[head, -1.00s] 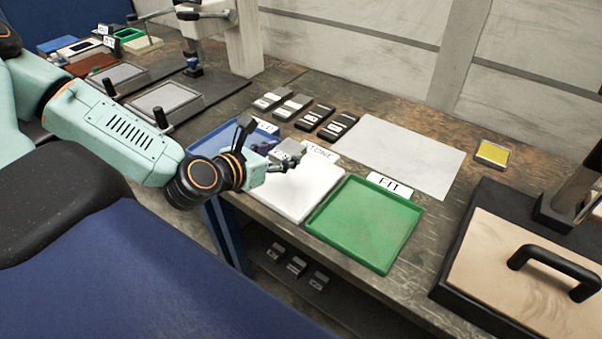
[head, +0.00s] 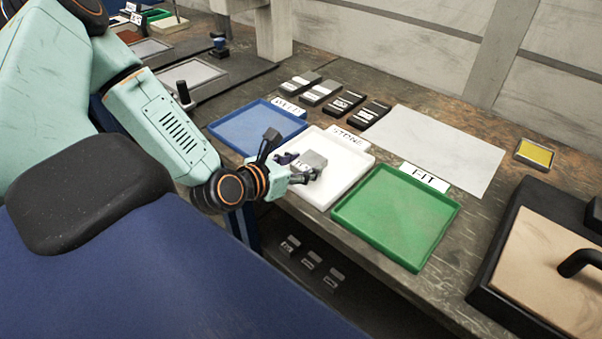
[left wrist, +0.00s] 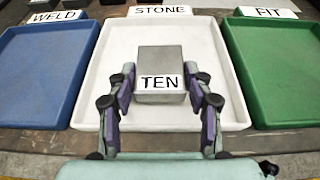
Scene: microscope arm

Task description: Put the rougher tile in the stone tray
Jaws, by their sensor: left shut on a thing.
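My left gripper (head: 302,172) is shut on a grey tile (head: 313,160) with a white label. In the left wrist view the tile (left wrist: 160,68) reads TEN and sits between the two fingers (left wrist: 160,95). The tile is over the white stone tray (head: 355,172), labelled STONE; I cannot tell whether it touches the tray floor. The stone tray also shows in the left wrist view (left wrist: 215,112). Which tile is rougher cannot be told from these frames. My right gripper is not in view.
The blue WELD tray (head: 258,128) is left of the stone tray and the green FIT tray (head: 395,215) is right. Several dark labelled blocks (head: 335,100) lie behind. A pale sheet (head: 435,145) and a yellow pad (head: 535,154) lie farther right. Small labelled blocks (head: 311,261) sit on a lower shelf.

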